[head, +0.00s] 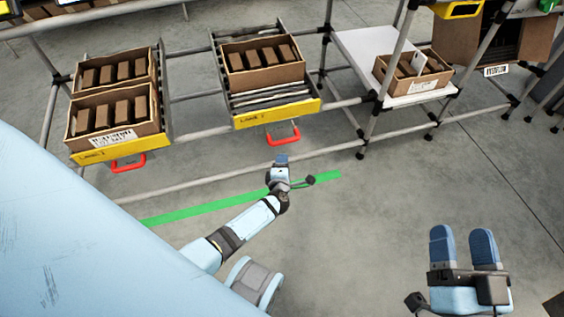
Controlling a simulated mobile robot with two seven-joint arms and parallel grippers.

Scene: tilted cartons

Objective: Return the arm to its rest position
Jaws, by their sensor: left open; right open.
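My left arm (228,232) reaches forward from the lower left over the floor. Its gripper (281,160) is small and seen nearly edge-on, in front of the middle lane and apart from its red handle (283,138); I see nothing held in it. My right gripper (463,240) is at the lower right, its two blue fingers pointing forward with a gap between them. It is open and empty, over bare floor. Most of my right arm is out of view.
A pipe rack holds cartons of brown items: two in the left lane (92,156), one carton (263,67) in the middle lane. Another carton (431,87) stands on a white shelf (352,45). Green tape (190,211) marks the floor. Floor between rack and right gripper is clear.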

